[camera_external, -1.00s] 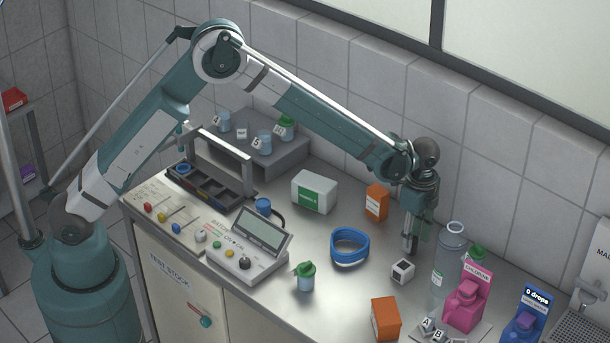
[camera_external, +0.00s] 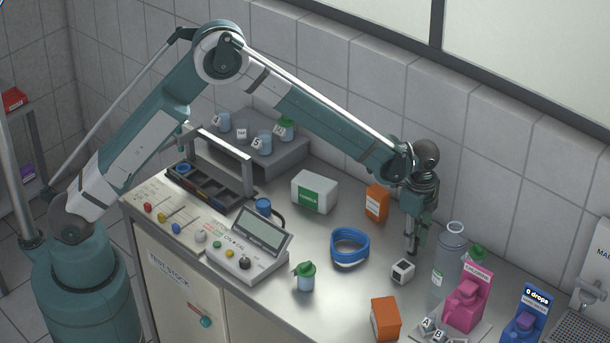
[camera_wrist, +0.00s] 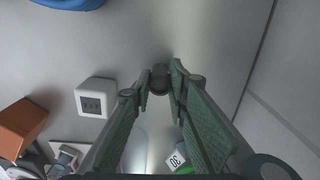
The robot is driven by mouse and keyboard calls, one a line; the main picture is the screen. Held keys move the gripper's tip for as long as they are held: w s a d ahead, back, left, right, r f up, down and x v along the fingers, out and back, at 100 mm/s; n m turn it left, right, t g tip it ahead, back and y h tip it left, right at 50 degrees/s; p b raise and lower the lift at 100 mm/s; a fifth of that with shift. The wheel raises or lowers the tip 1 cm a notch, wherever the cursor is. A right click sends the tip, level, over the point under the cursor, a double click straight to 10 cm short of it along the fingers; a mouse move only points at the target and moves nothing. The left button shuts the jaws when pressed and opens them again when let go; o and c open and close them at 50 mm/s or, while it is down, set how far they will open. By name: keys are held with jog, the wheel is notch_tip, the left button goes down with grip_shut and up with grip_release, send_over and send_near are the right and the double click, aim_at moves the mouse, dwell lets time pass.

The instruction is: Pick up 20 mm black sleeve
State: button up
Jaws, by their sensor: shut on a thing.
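The black sleeve (camera_wrist: 160,78) is a small dark cylinder between my fingertips in the wrist view. My gripper (camera_wrist: 160,83) is shut on it, with one green finger on each side. In the external view my gripper (camera_external: 412,247) points down low over the bench, behind a white cube with a dark face. The sleeve is too small and dark to make out there. I cannot tell whether it still touches the bench.
The white cube (camera_external: 402,271) stands close in front of my gripper. A blue coil (camera_external: 349,247) lies left, and an orange box (camera_external: 377,202) stands behind.

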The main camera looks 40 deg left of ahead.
jog(key=shift+r, duration=0.15)
jog(key=shift+r, duration=4.85)
jog(key=shift+a, duration=0.1)
